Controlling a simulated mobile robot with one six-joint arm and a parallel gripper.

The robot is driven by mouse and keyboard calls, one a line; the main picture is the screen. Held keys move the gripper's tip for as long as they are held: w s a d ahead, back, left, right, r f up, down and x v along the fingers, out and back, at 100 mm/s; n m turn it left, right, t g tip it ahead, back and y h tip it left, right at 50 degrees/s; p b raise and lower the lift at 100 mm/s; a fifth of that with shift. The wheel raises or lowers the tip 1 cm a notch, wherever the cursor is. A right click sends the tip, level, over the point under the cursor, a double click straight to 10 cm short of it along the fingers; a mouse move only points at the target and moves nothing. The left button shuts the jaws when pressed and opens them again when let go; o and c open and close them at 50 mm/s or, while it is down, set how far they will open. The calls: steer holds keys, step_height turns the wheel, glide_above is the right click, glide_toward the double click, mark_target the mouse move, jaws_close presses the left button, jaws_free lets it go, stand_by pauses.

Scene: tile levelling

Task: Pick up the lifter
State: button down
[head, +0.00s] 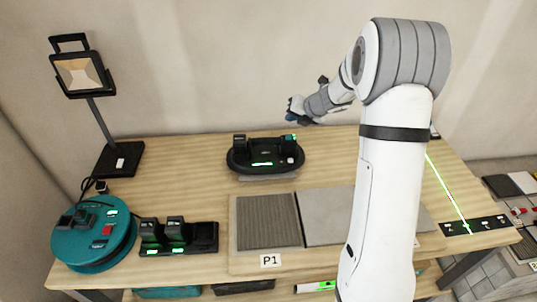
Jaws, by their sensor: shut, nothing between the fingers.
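The lifter seems to be the black oval device (265,160) at the back middle of the wooden table. It has two upright black posts, a lit green strip and a green light by the right post. It rests on a thin grey pad (268,178). My gripper (292,108) is above and slightly right of it, in the air and apart from it. The gripper is small here and points left; its fingers are shut and empty. My white arm hides part of the table's right side.
A teal cable reel (92,236) and a black dock (205,238) with two upright units stand front left. A lamp (82,75) stands back left. A ribbed tile (268,222) and a grey tile (325,215) lie on the P1 board. A green line crosses the right side.

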mark_target(268, 138)
steer(key=c, duration=2.1)
jaws_free()
steer(key=shift+c, duration=0.2)
